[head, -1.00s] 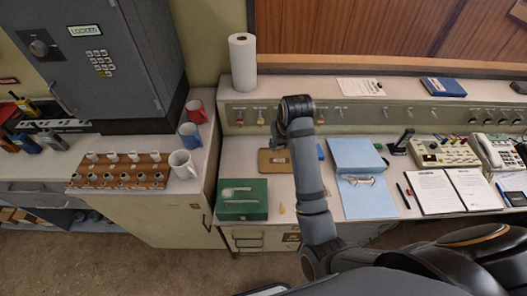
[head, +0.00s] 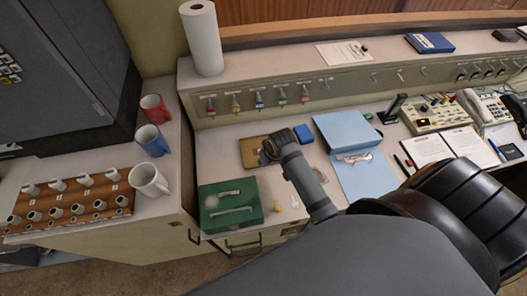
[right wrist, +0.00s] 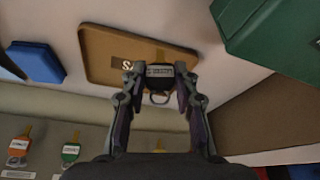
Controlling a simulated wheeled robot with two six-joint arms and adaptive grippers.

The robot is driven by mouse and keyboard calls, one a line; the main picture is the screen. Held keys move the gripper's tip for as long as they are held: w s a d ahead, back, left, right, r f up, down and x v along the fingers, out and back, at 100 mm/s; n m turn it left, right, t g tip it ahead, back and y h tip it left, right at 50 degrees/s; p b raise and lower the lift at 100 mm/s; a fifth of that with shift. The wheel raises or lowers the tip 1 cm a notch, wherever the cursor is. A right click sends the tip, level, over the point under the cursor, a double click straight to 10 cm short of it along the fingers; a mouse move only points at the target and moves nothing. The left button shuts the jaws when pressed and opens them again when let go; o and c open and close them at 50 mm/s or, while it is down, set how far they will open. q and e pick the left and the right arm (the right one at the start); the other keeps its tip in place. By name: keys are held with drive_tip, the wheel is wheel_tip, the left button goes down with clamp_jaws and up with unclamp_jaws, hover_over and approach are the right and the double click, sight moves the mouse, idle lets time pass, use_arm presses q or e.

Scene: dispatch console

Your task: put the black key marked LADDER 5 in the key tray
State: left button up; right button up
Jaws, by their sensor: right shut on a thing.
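My right gripper (right wrist: 160,77) is shut on a black key (right wrist: 159,71) with a pale label, too small to read, and a metal ring. The brown key tray (right wrist: 98,42) is just beyond the key in the right wrist view, and the key overlaps its edge there. In the head view the tray (head: 250,160) lies on the desk, with my right gripper (head: 264,153) over its right part; the key is hidden there. I cannot tell whether the key touches the tray. My left gripper is not in view.
A green box (head: 230,205) stands close to the tray's front left. A blue box (head: 303,133) and blue folder (head: 345,130) lie to its right. Several coloured keys (head: 259,98) hang on the panel behind. A white mug (head: 150,180) stands on the left counter.

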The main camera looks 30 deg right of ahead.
drive_tip(key=s+d+r+n+y+b, duration=0.1)
drive_tip(key=s+d+r+n+y, duration=0.1)
drive_tip(key=d+r+n, duration=0.6)
drive_tip(key=m, duration=0.3)
hover_over(256, 156)
drive_tip(key=s+d, duration=0.1)
drive_tip(key=s, duration=0.1)
drive_tip(key=shift+g, duration=0.3)
wheel_tip(256, 156, down, 9)
wheel_tip(256, 156, down, 2)
drive_tip(key=shift+f+p, duration=0.2)
drive_tip(key=shift+p, duration=0.2)
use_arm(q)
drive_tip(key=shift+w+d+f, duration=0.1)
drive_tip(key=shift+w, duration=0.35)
use_arm(e)
drive_tip(key=shift+w+f+n, duration=0.1)
drive_tip(key=shift+f+n, duration=0.2)
drive_tip(key=shift+f, duration=0.15)
drive_tip(key=shift+f, duration=0.15)
